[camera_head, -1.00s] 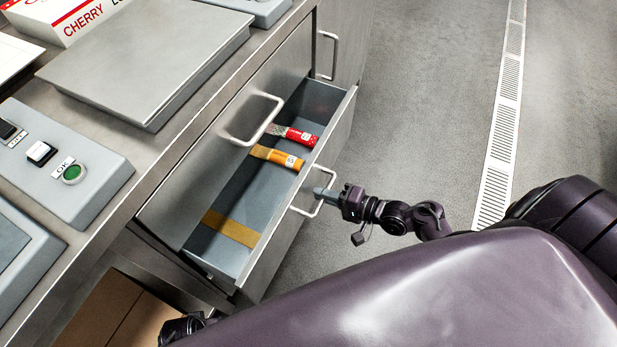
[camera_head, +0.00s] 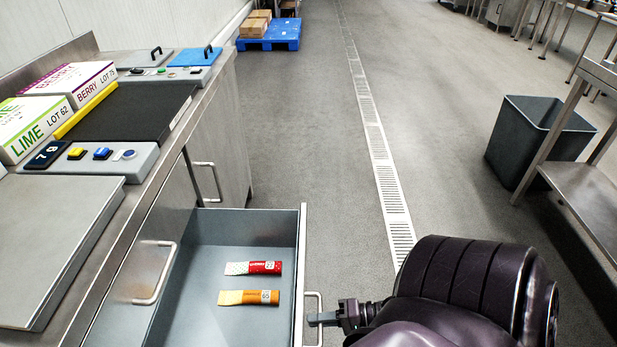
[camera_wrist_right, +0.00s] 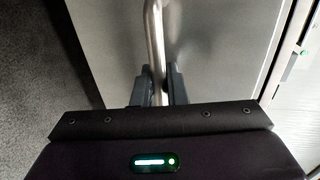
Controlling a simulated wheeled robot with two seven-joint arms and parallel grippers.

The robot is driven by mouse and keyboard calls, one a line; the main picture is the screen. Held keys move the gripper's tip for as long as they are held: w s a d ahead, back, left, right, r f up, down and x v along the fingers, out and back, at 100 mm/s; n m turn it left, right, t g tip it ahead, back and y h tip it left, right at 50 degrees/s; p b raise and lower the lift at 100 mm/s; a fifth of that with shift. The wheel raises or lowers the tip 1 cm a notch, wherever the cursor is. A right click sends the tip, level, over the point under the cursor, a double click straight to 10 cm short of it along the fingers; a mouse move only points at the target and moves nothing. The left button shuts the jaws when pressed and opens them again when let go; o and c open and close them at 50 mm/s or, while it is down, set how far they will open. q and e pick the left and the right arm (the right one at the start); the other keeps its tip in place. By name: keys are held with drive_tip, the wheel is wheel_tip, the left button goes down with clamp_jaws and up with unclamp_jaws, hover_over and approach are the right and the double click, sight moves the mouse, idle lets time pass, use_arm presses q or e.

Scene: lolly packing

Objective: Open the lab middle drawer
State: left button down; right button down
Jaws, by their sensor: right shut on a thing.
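The grey lab middle drawer (camera_head: 215,228) stands open in the head view, pulled out to the right from the steel cabinet. Its silver bar handle (camera_head: 319,300) is on the drawer front. My right gripper (camera_head: 318,319) is at that handle. In the right wrist view the fingers of my right gripper (camera_wrist_right: 157,86) are shut on the handle bar (camera_wrist_right: 155,40), one on each side. The bar runs up between them in front of the drawer front (camera_wrist_right: 215,40). My left gripper is not in view.
A red packet (camera_head: 254,268) and an orange packet (camera_head: 249,297) lie in the drawer. A shut drawer above has its own handle (camera_head: 157,272). The counter holds a LIME box (camera_head: 35,127) and a black belt (camera_head: 125,112). A grey bin (camera_head: 535,140) stands right; the floor between is clear.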

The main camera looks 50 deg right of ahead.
drive_tip(key=shift+s, duration=0.1)
drive_tip(key=c, duration=1.5)
unclamp_jaws()
drive_tip(key=shift+d, duration=0.1)
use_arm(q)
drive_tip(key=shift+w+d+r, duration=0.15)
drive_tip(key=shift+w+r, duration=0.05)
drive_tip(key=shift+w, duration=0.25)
use_arm(e)
drive_tip(key=v, duration=0.7)
drive_tip(key=shift+s+d, duration=0.2)
drive_tip(key=shift+s, duration=0.1)
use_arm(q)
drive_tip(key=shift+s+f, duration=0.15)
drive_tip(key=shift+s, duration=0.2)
